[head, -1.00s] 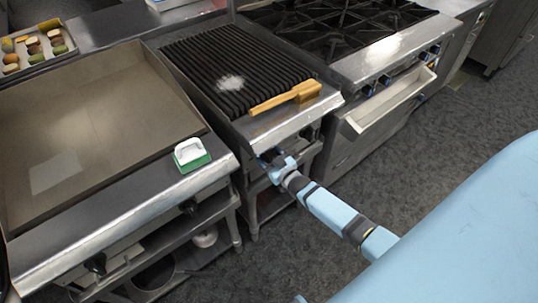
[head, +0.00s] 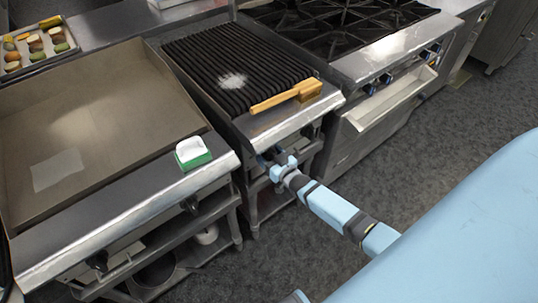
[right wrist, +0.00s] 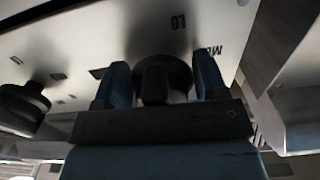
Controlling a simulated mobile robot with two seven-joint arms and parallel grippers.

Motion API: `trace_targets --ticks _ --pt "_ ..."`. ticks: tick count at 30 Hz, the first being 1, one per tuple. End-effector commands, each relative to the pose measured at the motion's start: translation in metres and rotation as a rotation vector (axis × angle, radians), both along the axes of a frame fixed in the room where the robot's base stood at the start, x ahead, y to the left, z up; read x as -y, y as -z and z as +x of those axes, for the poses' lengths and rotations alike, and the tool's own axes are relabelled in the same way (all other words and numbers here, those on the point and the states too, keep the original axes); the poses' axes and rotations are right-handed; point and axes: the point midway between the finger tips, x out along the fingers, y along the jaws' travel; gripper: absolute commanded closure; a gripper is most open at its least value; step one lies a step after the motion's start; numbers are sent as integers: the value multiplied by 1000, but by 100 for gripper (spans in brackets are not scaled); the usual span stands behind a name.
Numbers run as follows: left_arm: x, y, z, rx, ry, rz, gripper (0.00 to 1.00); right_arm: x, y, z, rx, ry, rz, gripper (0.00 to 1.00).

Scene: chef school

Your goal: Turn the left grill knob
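The black-slatted grill (head: 230,62) stands between the flat griddle and the burner range. My right gripper (head: 268,160) is at its front panel, just under the front ledge. In the right wrist view a dark round knob (right wrist: 155,78) lies between the two blue fingers of this gripper (right wrist: 160,85). The fingers are apart, one on each side of the knob, with gaps visible. A second dark knob (right wrist: 22,105) is at the left of that view. The panel lettering appears upside down there. The knobs are hidden by the gripper in the head view. My left gripper is out of view.
A wooden-handled brush (head: 286,96) lies on the grill's front edge, above my gripper. A green-and-white scrubber (head: 193,153) sits on the griddle's (head: 85,125) front ledge. The range (head: 375,60) is to the right. Grey floor (head: 400,155) is open in front.

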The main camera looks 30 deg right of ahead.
Motion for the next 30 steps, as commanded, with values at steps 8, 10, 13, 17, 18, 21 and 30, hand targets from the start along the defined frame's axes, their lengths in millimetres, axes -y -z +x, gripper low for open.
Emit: trace_targets --ticks 8,10,13,17,18,21,30 --pt "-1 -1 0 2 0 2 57 0 0 -1 0 0 0 31" --pt "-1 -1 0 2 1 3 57 0 0 -3 0 0 0 31" --pt "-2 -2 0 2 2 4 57 1 1 -13 -2 0 0 31" --pt "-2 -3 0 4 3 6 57 2 1 -38 -2 -1 0 31" --pt "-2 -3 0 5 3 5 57 3 1 -48 -3 0 0 31" --pt "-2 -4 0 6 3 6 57 5 1 -72 -3 0 0 31" --pt "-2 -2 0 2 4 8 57 10 0 -126 -1 0 0 31"
